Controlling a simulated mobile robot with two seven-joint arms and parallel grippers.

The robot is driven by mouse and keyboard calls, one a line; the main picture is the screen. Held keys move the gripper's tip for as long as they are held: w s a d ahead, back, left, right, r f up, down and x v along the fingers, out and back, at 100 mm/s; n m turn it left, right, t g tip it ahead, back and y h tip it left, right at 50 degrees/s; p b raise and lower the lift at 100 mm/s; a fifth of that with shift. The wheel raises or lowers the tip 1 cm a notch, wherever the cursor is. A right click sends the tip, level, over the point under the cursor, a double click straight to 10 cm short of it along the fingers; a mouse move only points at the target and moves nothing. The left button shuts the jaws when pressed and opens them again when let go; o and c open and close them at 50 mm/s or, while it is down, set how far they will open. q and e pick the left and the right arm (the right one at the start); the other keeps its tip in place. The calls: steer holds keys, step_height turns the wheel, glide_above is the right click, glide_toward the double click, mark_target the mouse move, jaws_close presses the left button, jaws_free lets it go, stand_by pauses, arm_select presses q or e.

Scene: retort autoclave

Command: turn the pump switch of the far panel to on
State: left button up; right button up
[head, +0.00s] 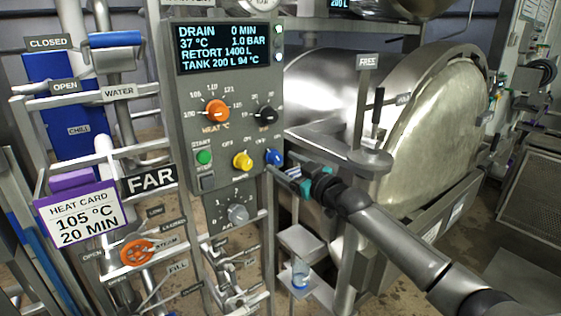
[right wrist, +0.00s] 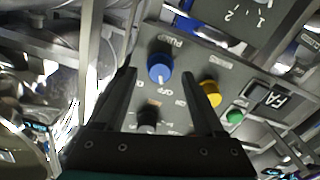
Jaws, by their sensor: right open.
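The pump switch is a blue knob (head: 274,157) at the lower right of the far panel (head: 182,125). In the right wrist view the blue knob (right wrist: 160,68) shows upside down between my fingers, with PUMP lettered beside it. Its white mark appears to point at the OFF lettering. My right gripper (head: 280,172) is open, with its fingertips close in front of the knob and just below it in the head view. In the right wrist view my right gripper (right wrist: 160,80) has a finger on each side of the knob; I cannot tell whether they touch it. My left gripper is not in view.
A yellow knob (head: 243,161) sits just left of the blue one, and a green start button (head: 204,157) further left. An orange heat knob (head: 216,112) and a black knob (head: 266,115) are above. A lever labelled FREE (head: 377,105) stands to the right.

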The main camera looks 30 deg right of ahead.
steer(key=shift+w+a, duration=0.1)
steer(key=shift+w, duration=1)
jaws_close()
